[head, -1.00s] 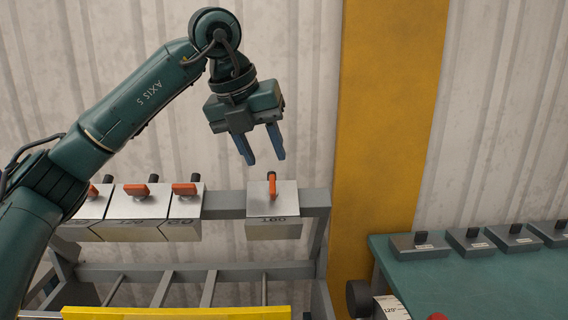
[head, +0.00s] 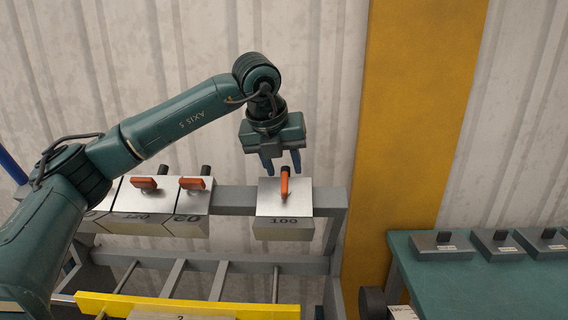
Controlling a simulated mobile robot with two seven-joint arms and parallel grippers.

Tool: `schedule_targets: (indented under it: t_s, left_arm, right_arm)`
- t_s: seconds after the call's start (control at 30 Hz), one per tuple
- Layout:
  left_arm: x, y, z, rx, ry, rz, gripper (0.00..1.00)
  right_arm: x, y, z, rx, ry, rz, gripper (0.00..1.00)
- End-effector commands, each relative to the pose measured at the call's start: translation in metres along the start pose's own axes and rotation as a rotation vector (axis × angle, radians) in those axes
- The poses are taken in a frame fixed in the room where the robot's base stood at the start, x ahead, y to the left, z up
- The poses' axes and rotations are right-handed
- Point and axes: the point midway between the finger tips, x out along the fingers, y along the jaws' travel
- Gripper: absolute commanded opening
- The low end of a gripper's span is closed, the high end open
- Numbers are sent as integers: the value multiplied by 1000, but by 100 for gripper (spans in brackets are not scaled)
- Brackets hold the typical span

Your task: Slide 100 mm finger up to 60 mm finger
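The 100 mm finger (head: 284,210) is a silver block marked 100, with an orange lever and a black knob on top. It sits on the grey rail (head: 236,199) near its right end. The 60 mm finger (head: 188,211) is a silver block with an orange lever and a partly readable marking. It sits on the same rail to the left, with a clear gap between the two. My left gripper (head: 281,168) is open and empty, pointing down just above and behind the 100 mm finger's lever. My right gripper is out of view.
More silver fingers, one wide block (head: 139,199) among them, stand directly left of the 60 mm finger. A yellow bar (head: 250,311) lies in front below the rail. A green table (head: 425,290) with several dark blocks stands at right. A yellow post (head: 412,120) rises behind.

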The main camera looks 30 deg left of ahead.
Motion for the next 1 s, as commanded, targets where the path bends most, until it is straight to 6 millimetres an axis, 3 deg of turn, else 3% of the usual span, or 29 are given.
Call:
schedule_targets:
  t_s: [0.2, 0.47, 0.93, 1.0]
  left_arm:
    - [14, 0, 0, 0, 1, 1, 39]
    - [14, 0, 0, 0, 0, 0, 39]
    - [14, 0, 0, 0, 0, 0, 0]
    - [14, 0, 0, 0, 0, 0, 0]
  right_arm:
    - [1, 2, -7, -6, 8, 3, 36]
    - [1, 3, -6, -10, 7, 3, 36]
    - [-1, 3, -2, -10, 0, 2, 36]
    - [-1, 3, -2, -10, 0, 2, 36]
